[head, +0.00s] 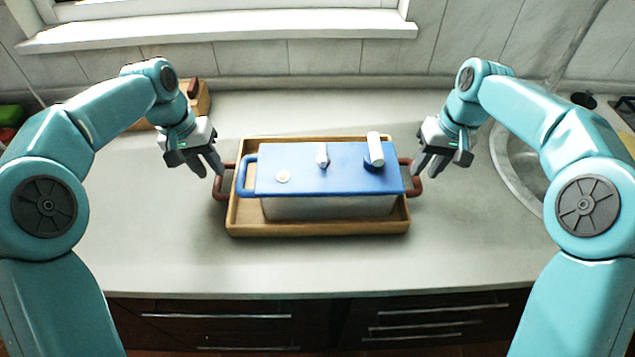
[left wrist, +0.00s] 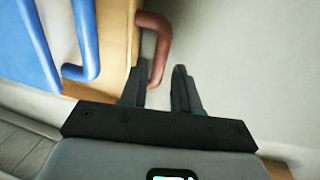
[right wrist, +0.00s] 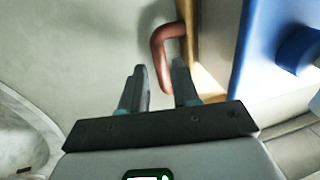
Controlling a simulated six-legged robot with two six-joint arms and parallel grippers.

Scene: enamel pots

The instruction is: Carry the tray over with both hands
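The wooden tray (head: 318,229) lies on the counter with a reddish-brown handle at each end. Its left handle (head: 221,188) also shows in the left wrist view (left wrist: 160,35), its right handle (head: 416,184) in the right wrist view (right wrist: 160,50). On the tray stands a pale box with a blue top (head: 280,165). My left gripper (head: 209,170) is open, its fingers on either side of the left handle in the left wrist view. My right gripper (head: 429,168) is open, its fingers on either side of the right handle. I cannot tell whether either touches.
The blue top carries a white disc (head: 283,177), a small pale piece (head: 322,156) and a white cylinder (head: 375,148). A sink (head: 515,160) is at the right, a wooden box (head: 203,97) at the back left. The counter in front of the tray is clear.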

